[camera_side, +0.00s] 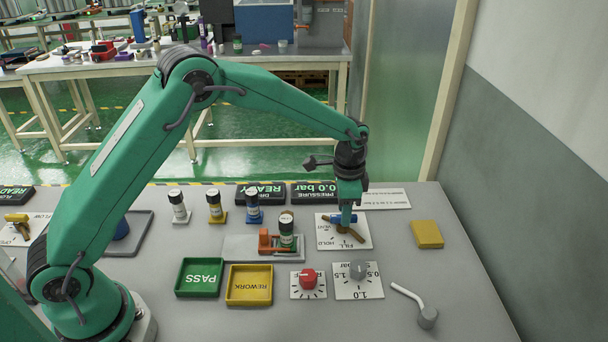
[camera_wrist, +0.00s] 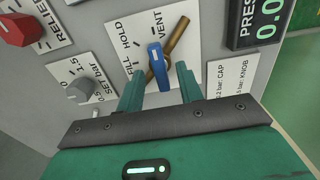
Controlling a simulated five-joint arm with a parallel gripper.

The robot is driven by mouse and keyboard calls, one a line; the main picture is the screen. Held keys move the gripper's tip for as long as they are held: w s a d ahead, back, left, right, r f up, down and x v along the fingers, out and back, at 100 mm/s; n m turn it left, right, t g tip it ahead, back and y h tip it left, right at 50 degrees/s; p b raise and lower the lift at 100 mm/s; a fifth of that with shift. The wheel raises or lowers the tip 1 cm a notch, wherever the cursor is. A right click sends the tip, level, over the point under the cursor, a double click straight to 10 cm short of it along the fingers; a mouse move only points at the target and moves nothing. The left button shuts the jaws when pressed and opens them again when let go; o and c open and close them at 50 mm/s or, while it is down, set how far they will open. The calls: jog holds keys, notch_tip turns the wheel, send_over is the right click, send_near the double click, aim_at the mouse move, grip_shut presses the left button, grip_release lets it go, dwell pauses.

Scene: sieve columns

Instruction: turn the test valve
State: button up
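The test valve has a blue handle (camera_wrist: 157,62) and a brass-coloured bar (camera_wrist: 177,36) on a white plate marked FILL, HOLD and VENT. In the side view the blue handle (camera_side: 343,218) is directly below my gripper (camera_side: 347,207), which points down over the plate (camera_side: 327,238). In the wrist view the two green fingers of my gripper (camera_wrist: 159,72) stand apart on either side of the handle. A gap shows between the handle and each finger. I cannot tell which label the handle points to.
The red relief knob (camera_side: 308,278) and grey bar knob (camera_side: 358,268) are in front. Dark pressure display (camera_side: 316,193) lies behind. A yellow block (camera_side: 427,234) is at right; PASS (camera_side: 199,277) and REWORK (camera_side: 250,285) trays are front left.

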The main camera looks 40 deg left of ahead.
jog(key=shift+f, duration=0.5)
grip_shut()
